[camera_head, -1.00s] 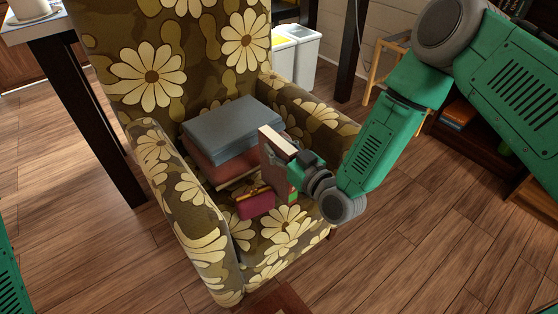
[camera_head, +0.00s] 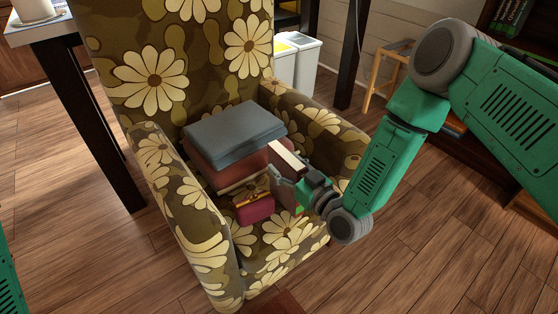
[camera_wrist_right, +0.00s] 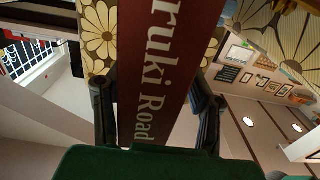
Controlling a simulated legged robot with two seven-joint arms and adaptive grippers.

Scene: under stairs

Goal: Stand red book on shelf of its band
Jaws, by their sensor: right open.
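The red book (camera_wrist_right: 157,75) shows its spine with white letters, "ruki Road", in the right wrist view. In the head view its cream page edge (camera_head: 288,156) faces up, and it stands roughly upright on or just above the armchair seat. My right gripper (camera_head: 302,190) is at the book's near right side. In the wrist view its two dark fingers stand on either side of the spine, open; any contact is hard to tell. The bookcase (camera_head: 478,172) is at the right, partly hidden behind my right arm. My left gripper is out of view.
The flowered armchair (camera_head: 205,255) holds a grey-blue folded item (camera_head: 235,135) on a reddish block (camera_head: 215,175), and a red purse (camera_head: 256,209) beside the book. Its armrest is close to my right gripper. A table (camera_head: 50,30) stands left. Floor at lower right is clear.

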